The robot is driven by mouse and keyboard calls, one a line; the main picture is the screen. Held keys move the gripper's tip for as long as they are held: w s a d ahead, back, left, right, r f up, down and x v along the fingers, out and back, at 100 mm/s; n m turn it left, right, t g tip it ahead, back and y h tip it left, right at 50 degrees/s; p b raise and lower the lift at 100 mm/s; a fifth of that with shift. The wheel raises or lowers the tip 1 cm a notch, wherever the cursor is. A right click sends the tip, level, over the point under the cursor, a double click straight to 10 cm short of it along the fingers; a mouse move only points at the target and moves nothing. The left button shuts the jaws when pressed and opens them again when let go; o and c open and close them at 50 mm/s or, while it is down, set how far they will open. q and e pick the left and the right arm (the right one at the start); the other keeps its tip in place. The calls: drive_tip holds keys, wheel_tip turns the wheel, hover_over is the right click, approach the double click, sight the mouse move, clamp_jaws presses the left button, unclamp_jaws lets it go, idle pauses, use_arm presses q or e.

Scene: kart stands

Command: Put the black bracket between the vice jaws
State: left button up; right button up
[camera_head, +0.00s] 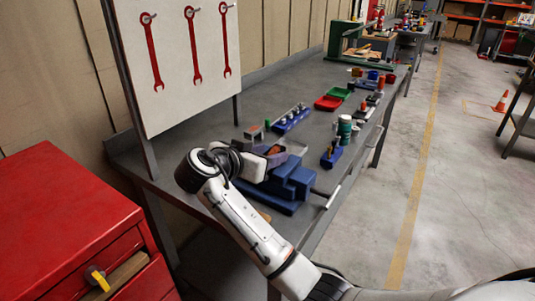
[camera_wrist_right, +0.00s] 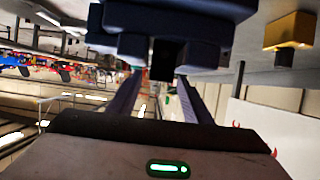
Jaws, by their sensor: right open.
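The blue vice (camera_head: 281,201) stands on the grey bench, its body right of and below my right gripper in the head view. My right gripper (camera_head: 289,149) is open beside the vice's upper part. In the right wrist view, its two dark fingers (camera_wrist_right: 158,82) point at the blue vice (camera_wrist_right: 200,22), apart from each other. A small black piece (camera_wrist_right: 164,62), likely the black bracket, shows beyond the fingertips, between blue parts of the vice. I cannot tell how deep it sits or whether a finger touches it. In the head view I cannot make it out. My left gripper is not in view.
A blue holder with several pegs (camera_head: 292,121), a red tray (camera_head: 327,103), a green tray (camera_head: 339,93) and a green cylinder (camera_head: 345,126) stand farther along the bench. A red cabinet (camera_head: 62,200) is at left.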

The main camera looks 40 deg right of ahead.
drive_tip(key=shift+a+r, duration=0.1)
drive_tip(key=shift+r, duration=0.15)
drive_tip(key=b+v, duration=0.1)
drive_tip(key=v, duration=1)
drive_tip(key=shift+s+a+b, duration=0.2)
drive_tip(key=shift+a+b, duration=0.1)
drive_tip(key=shift+b, duration=0.05)
drive_tip(key=shift+r, duration=0.1)
